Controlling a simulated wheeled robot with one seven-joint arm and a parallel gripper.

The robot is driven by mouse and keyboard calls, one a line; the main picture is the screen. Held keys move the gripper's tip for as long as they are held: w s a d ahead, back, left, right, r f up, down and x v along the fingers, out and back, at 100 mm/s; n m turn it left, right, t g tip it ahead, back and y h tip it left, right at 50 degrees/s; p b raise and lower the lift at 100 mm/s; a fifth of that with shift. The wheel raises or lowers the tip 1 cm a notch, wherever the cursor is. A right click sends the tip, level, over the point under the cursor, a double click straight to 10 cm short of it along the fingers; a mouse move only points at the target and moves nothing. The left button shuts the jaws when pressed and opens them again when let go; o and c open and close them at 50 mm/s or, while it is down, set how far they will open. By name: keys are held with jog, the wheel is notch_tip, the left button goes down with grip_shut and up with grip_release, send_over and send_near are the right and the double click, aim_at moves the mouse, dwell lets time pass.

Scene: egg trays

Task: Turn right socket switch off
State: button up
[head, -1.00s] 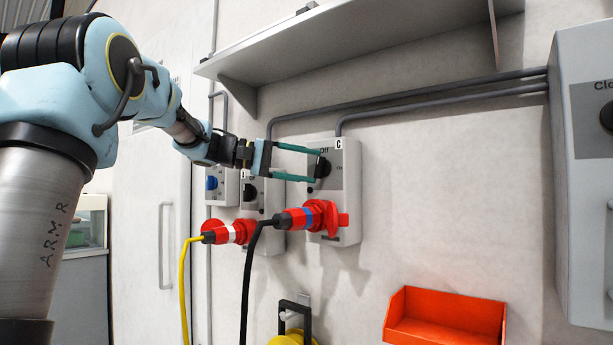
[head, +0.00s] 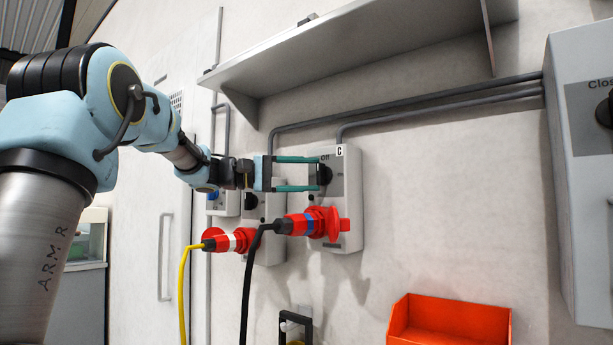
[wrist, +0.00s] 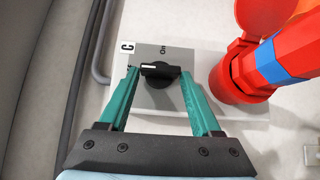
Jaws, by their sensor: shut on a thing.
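The right socket (head: 349,200) is a grey wall box marked C, with a black rotary switch (head: 325,174) on its upper part. My gripper (head: 318,174) has its two teal fingers above and below the switch and is shut on it. In the wrist view the switch (wrist: 158,69) lies between the fingertips. Its white mark points left, towards a label partly hidden by a finger; "On" is printed above the switch there. In the head view "Off" stands above the switch. A red plug (head: 300,224) with a blue band sits in the socket below.
A second socket box (head: 266,205) with a red and white plug (head: 229,240) and yellow cable is just left. A shelf (head: 370,45) and grey conduits (head: 420,107) run above. An orange bin (head: 450,320) is low right, and a large grey box (head: 580,200) is far right.

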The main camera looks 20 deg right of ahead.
jog(key=o, duration=1.4)
jog(key=b+v, duration=0.2)
jog(key=v, duration=0.8)
jog(key=shift+w+a, duration=0.1)
jog(key=shift+a, duration=0.3)
jog(key=s+a+f+n+t+y+p, duration=0.2)
jog(key=a+f+n+y, duration=0.15)
jog(key=f, duration=0.85)
jog(key=s+a+f+n+t+y+p, duration=0.1)
jog(key=a+f+n+t+y+p, duration=0.3)
jog(key=f, duration=0.8)
jog(key=s+a+f+m+y+p, duration=0.1)
jog(key=s+a+f+m+y, duration=0.1)
jog(key=s+a+f+y, duration=0.1)
jog(key=s+a+f+m+y, duration=0.1)
jog(key=s+a+f+y, duration=0.2)
jog(key=s+a+f, duration=0.2)
jog(key=s+a+f+m+y+p, duration=0.1)
jog(key=s+a+f+m+y, duration=0.1)
jog(key=s+a+f, duration=0.3)
jog(key=shift+a+f+m+t+y+p, duration=0.15)
jog(key=shift+a+y, duration=0.3)
jog(key=shift+a, duration=0.65)
jog(key=shift+a+r+m+t+y+p, duration=0.15)
jog(key=shift+a+y, duration=0.25)
jog(key=shift+a, duration=0.7)
